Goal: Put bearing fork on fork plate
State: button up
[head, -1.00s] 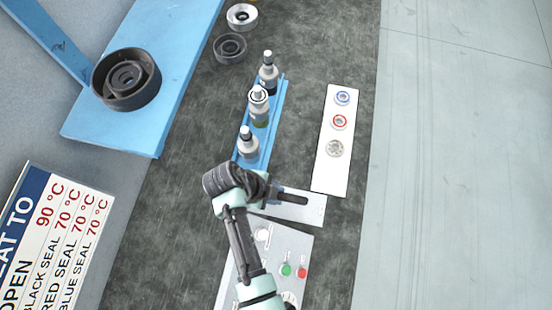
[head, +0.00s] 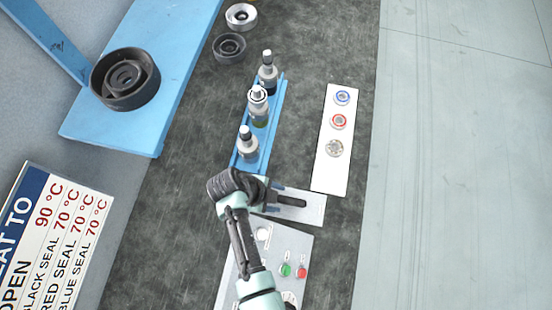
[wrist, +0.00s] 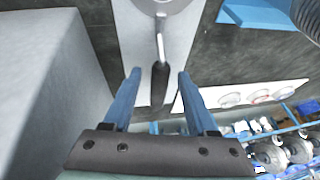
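The bearing fork shows its dark handle (head: 292,201) over the pale fork plate (head: 315,212) in the head view; my gripper hides its other end. In the wrist view the handle (wrist: 159,85) and thin metal shank (wrist: 160,48) appear over the light plate (wrist: 135,38). My gripper (wrist: 159,76) has its two blue fingers on either side of the handle, with a visible gap at each side. It is open, close to the fork. I cannot tell whether the fork rests fully on the plate.
A blue rack (head: 277,103) with several bottle-like tools stands beyond the plate. A white strip (head: 331,170) with three bearings lies to the right. A control panel (head: 300,245) with green and red buttons is in front. A blue bench (head: 140,132) carries a dark round housing (head: 108,88).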

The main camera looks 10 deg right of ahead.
jog(key=shift+r, duration=0.1)
jog(key=v, duration=1.2)
